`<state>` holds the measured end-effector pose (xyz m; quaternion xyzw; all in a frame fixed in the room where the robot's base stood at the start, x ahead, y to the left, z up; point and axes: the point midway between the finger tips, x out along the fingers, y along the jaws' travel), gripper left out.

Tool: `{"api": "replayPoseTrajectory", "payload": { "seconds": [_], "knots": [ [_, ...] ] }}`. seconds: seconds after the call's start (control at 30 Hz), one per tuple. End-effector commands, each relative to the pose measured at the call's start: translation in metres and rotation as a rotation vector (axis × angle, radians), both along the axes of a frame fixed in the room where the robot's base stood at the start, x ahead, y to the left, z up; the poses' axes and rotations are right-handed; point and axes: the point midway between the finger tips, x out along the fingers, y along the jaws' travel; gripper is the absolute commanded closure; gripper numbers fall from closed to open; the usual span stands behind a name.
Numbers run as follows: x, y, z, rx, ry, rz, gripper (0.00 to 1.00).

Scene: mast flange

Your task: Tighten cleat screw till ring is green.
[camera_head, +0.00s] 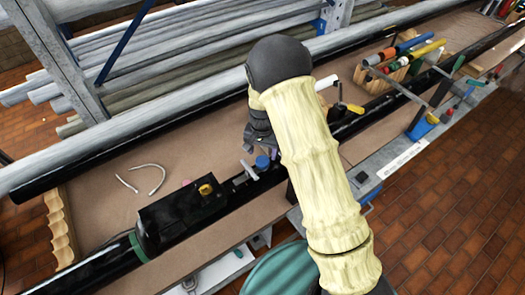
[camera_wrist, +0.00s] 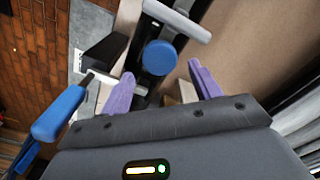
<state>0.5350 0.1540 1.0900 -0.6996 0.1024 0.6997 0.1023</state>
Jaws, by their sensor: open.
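My gripper (camera_wrist: 160,69) is open, its two purple fingers spread, with nothing between the tips that I can see held. Beyond the fingertips, in line with the gap, is a round blue knob (camera_wrist: 156,57) on a black part. In the head view the blue knob (camera_head: 262,162) sits on the long black mast, just below my gripper (camera_head: 259,148). A pale grey cleat-like bar (camera_wrist: 178,19) lies across the mast close to the knob; it also shows in the head view (camera_head: 245,174). I cannot make out a ring or its colour.
A tool rack (camera_head: 400,70) stands far right. A blue-handled clamp (camera_wrist: 59,113) is left of my fingers.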

Motion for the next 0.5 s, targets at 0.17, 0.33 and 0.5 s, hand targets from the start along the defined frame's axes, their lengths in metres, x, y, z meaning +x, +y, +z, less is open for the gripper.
{"api": "replayPoseTrajectory", "payload": {
  "seconds": [0.17,0.33,0.5],
  "knots": [
    [0.000,0.000,-0.005,0.000,0.000,0.001,0.37],
    [0.000,0.000,-0.016,0.000,0.001,0.001,0.37],
    [0.000,0.000,-0.030,0.000,0.000,0.001,0.37]
  ]
}}
